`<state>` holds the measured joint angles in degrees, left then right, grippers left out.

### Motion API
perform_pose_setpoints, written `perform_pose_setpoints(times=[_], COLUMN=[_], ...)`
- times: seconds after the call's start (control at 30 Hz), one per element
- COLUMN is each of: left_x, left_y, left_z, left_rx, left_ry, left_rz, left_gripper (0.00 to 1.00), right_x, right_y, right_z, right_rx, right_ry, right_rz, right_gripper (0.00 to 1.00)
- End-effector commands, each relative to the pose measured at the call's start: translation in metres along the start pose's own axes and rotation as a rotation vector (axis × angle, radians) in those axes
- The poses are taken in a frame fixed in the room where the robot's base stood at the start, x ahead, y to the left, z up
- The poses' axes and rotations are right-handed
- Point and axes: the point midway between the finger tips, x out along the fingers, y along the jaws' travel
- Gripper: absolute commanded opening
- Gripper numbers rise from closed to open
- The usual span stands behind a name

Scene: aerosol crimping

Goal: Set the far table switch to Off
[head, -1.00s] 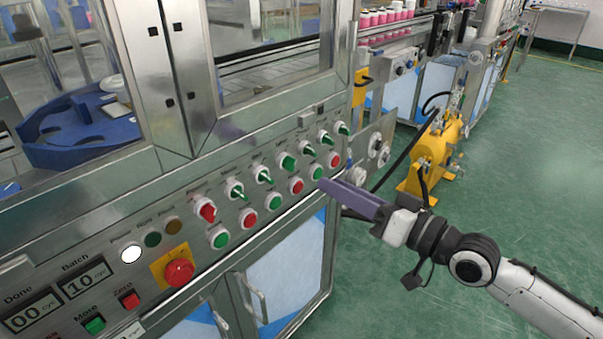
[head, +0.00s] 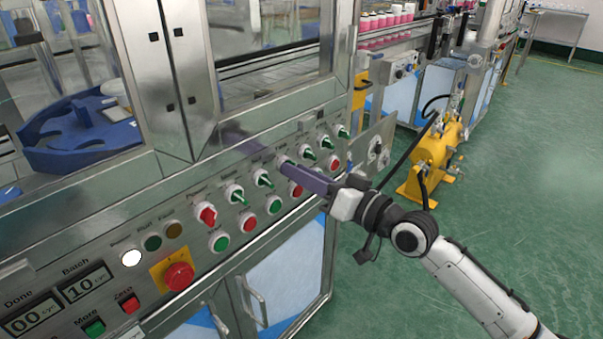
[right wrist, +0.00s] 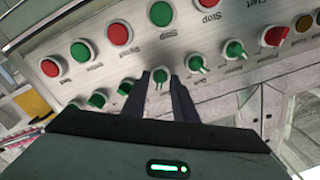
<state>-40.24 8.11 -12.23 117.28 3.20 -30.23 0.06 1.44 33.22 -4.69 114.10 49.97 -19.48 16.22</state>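A row of selector switches runs along the sloped steel panel; their labels are too small to tell which is the far table switch. My right gripper (head: 283,167) is at the panel, its fingers over one green selector switch (head: 283,159). In the right wrist view, the open fingers (right wrist: 160,78) stand on either side of that green switch (right wrist: 160,74), whose handle points roughly along the fingers. I cannot tell whether they touch it. My left gripper is not in view.
Neighbouring green selectors (head: 263,178) (head: 309,150) sit close on both sides. A red selector (head: 206,214) and a row of green and red push buttons (head: 274,204) are nearby. A red emergency stop (head: 178,275) is lower left. Open green floor lies to the right.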

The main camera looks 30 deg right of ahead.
Motion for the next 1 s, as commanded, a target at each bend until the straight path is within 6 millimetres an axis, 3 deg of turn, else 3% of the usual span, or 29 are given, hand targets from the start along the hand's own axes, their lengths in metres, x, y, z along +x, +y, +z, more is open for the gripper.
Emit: perform_pose_setpoints(times=[0.03, 0.2, 0.67, 1.0], left_x=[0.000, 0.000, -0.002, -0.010], left_y=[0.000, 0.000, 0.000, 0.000], left_z=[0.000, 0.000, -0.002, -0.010], left_rx=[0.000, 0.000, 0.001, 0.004], left_ry=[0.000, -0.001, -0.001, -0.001], left_rz=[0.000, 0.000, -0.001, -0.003], left_gripper=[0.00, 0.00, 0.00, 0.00], right_x=[0.000, 0.000, 0.000, 0.000], right_y=[0.000, 0.000, 0.000, -0.001], right_z=[0.000, 0.000, -0.001, -0.002], right_rx=[0.000, 0.000, -0.076, -0.341], right_ry=[0.000, 0.000, -0.001, -0.002], right_rz=[0.000, 0.000, 0.001, -0.001], right_gripper=[0.24, 0.00, 0.00, 0.00])
